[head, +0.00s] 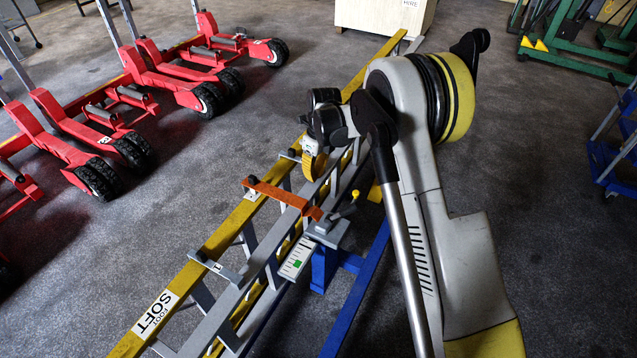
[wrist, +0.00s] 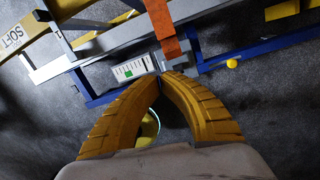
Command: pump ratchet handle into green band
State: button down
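An orange strap (head: 285,195) crosses the ladder rails and runs down to a grey ratchet block (head: 328,232). A short lever with a yellow knob (head: 354,195), seemingly the ratchet handle, rises from the block; in the wrist view the knob (wrist: 232,63) is right of the block. A white gauge plate (head: 291,266) with tick marks and a green band (head: 296,264) is beside the block. My gripper (head: 311,176) has yellow ribbed fingers and hangs above the strap, apart from the knob. In the wrist view its fingertips (wrist: 163,76) meet, with nothing seen between them.
A blue stand (head: 325,268) carries the block, and a blue rail (head: 362,285) runs along the floor. The ladder's yellow rail (head: 232,222) lies left. Red wheeled jacks (head: 140,90) stand at upper left. A pale crate (head: 385,15) is behind.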

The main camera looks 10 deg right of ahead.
jog(key=w+a+r, duration=0.1)
jog(key=w+a+r+p, duration=0.1)
jog(key=r, duration=0.1)
jog(key=shift+w+a+r, duration=0.15)
jog(key=shift+w+a, duration=0.1)
jog(key=shift+a, duration=0.15)
dwell(1.0)
